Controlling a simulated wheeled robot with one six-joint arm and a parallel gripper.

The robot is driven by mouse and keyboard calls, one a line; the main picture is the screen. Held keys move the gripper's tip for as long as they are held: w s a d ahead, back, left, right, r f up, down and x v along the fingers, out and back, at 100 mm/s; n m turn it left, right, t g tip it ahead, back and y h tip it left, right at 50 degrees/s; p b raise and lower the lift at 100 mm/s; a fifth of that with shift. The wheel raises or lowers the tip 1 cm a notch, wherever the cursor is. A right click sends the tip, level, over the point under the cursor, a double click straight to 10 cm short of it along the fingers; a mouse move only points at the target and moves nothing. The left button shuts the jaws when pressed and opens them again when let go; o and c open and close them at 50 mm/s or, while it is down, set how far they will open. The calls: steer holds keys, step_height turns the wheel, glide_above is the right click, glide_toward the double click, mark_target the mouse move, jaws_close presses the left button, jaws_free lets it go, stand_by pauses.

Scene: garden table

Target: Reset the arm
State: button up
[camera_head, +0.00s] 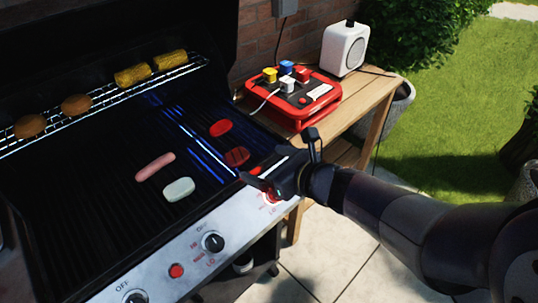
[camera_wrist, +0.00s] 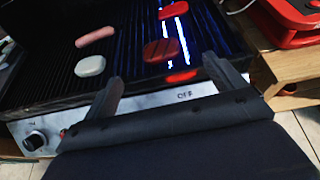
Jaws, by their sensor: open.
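My arm reaches in from the right in the head view. My gripper (camera_head: 262,184) is at the front right corner of the grill (camera_head: 110,240), above the control panel. In the wrist view my gripper (camera_wrist: 166,80) shows two spread fingers with nothing between them. The fingers point toward the grill grate, where a pink sausage (camera_head: 155,167), a white oval piece (camera_head: 178,189) and red patties (camera_head: 221,128) (camera_head: 237,156) lie.
Corn (camera_head: 133,74) and buns (camera_head: 76,104) sit on the raised rack. Paved floor (camera_head: 330,250) lies open in front.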

mark_target(240, 157)
steer(key=b+x, duration=0.1)
steer(key=x, duration=0.9)
steer(key=shift+w+a+f, duration=0.15)
steer(key=shift+a+f, duration=0.05)
steer(key=shift+a, duration=0.05)
steer(key=shift+w+a+r, duration=0.1)
steer(key=shift+r, duration=0.3)
steer(key=shift+f, duration=0.15)
